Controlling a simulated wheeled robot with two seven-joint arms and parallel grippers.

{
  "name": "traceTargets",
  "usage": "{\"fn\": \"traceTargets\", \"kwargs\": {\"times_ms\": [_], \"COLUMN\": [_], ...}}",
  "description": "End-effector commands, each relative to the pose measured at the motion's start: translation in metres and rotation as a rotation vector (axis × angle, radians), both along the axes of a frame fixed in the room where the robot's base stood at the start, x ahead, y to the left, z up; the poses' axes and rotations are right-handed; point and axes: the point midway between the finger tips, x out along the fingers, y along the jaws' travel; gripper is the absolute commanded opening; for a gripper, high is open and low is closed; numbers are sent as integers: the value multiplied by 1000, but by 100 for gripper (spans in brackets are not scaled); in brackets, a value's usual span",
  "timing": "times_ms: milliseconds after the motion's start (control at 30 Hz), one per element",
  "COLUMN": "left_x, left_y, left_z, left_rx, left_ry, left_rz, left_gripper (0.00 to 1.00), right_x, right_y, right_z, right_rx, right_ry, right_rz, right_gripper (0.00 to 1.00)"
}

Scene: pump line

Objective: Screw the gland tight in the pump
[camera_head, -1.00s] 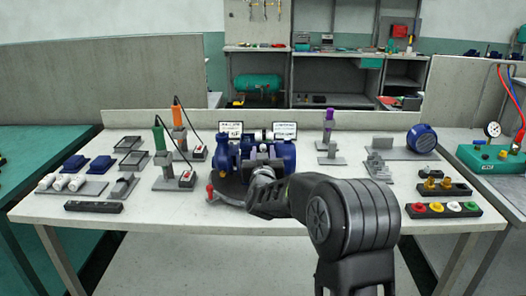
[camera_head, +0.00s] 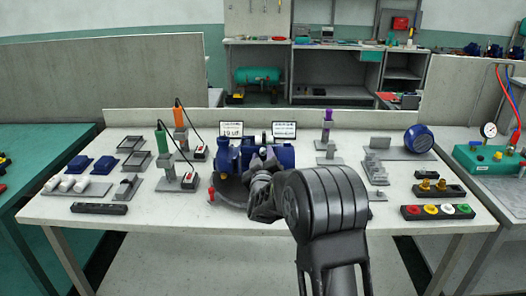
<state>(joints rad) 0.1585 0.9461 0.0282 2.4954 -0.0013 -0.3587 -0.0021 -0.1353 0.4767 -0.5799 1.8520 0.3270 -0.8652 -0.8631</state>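The blue pump (camera_head: 229,160) sits in a grey fixture near the middle of the table, with a second blue part (camera_head: 284,155) just right of it. My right arm comes in from the bottom and covers the pump's front. My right gripper (camera_head: 256,190) is at the pump's front side; its fingertips are hidden behind its own wrist, so I cannot tell whether it is open or what it touches. The gland cannot be made out. A red-ended part (camera_head: 211,193) shows at the fixture's left front. My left gripper is not in view.
Green (camera_head: 160,140) and orange (camera_head: 179,117) tools stand in holders to the left. White cylinders (camera_head: 66,184) and blue blocks (camera_head: 79,163) lie far left. A blue motor (camera_head: 418,139), brass fittings (camera_head: 441,185) and a coloured-cap rack (camera_head: 431,211) are right.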

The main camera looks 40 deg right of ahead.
Motion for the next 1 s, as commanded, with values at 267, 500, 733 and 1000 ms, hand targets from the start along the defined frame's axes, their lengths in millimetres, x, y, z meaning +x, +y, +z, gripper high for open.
{"fn": "traceTargets", "kwargs": {"times_ms": [267, 500, 733, 1000], "left_x": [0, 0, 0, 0], "left_y": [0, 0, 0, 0], "left_z": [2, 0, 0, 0], "left_rx": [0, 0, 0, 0], "left_ry": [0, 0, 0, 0], "left_rz": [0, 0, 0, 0], "left_gripper": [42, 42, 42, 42], "right_x": [0, 0, 0, 0], "right_y": [0, 0, 0, 0], "right_z": [-1, -1, -1, -1], "right_rx": [-23, -22, -21, -21], "right_ry": [16, 15, 15, 15], "right_rz": [-1, -1, -1, -1], "right_gripper": [37, 37, 29, 7]}}
